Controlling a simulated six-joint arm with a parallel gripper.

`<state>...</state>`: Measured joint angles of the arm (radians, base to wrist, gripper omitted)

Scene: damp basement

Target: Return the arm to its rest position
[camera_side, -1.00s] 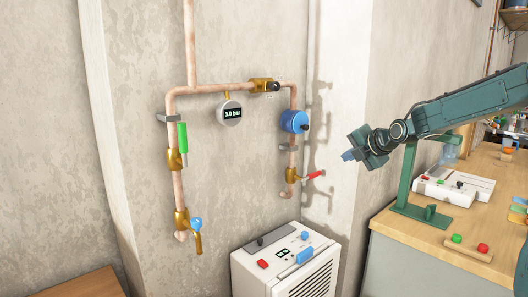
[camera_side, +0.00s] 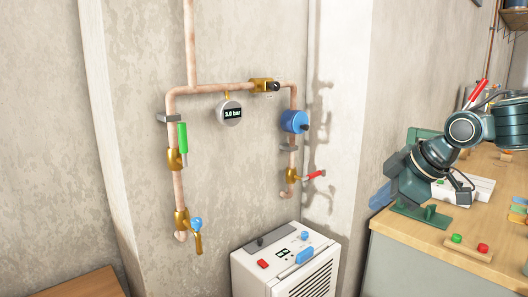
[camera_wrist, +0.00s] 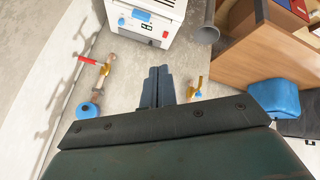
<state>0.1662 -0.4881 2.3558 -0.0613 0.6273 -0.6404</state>
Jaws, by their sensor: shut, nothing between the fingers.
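My gripper (camera_side: 380,196) is in the side view at the right, in front of the left end of the wooden workbench (camera_side: 445,238). It is apart from the wall pipes and points down and to the left. In the wrist view my gripper (camera_wrist: 157,86) shows its two blue-grey fingers close together with nothing between them. The arm is folded back over the bench, and its upper part runs out of the right edge of the side view.
Copper pipes (camera_side: 222,87) on the wall carry a gauge (camera_side: 229,113) reading 3.0 bar, a green-handled valve (camera_side: 183,138) and a red-handled valve (camera_side: 314,175). A white machine (camera_side: 287,262) stands below. A white box (camera_side: 480,187) and coloured buttons (camera_side: 457,239) are on the bench.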

